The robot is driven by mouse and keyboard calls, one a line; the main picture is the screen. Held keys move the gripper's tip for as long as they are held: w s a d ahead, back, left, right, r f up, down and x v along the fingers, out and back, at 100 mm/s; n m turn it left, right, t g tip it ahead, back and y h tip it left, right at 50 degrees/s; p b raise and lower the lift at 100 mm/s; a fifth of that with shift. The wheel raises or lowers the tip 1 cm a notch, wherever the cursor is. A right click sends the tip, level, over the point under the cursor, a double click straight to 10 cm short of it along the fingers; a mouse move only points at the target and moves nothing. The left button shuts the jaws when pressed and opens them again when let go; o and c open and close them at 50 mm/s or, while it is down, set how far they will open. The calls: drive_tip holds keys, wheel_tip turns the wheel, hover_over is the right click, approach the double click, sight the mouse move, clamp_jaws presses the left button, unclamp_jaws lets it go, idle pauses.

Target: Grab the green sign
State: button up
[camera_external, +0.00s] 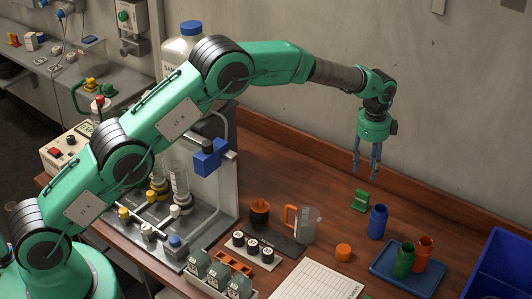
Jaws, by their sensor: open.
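A small green sign-like piece (360,201) stands on the brown wooden table, right of centre, just left of a blue bottle. My gripper (366,174) points down above the table, a little above the green piece in the picture. Its two fingers are apart with nothing between them. The gap in height between the fingertips and the green piece is hard to judge from this one view.
A blue bottle (377,221) stands close by the green piece. A blue tray (388,281) holds green and orange bottles. A clear jug with an orange handle (305,223), an orange cap (343,252) and a paper sheet (318,281) lie nearer. A blue bin (502,268) stands at the right.

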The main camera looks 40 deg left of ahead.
sight(362, 193)
drive_tip(key=shift+f, duration=4.15)
drive_tip(key=shift+f, duration=0.15)
drive_tip(key=shift+a+f, duration=0.15)
drive_tip(key=shift+f, duration=2.3)
drive_tip(key=shift+c, duration=0.3)
clamp_jaws()
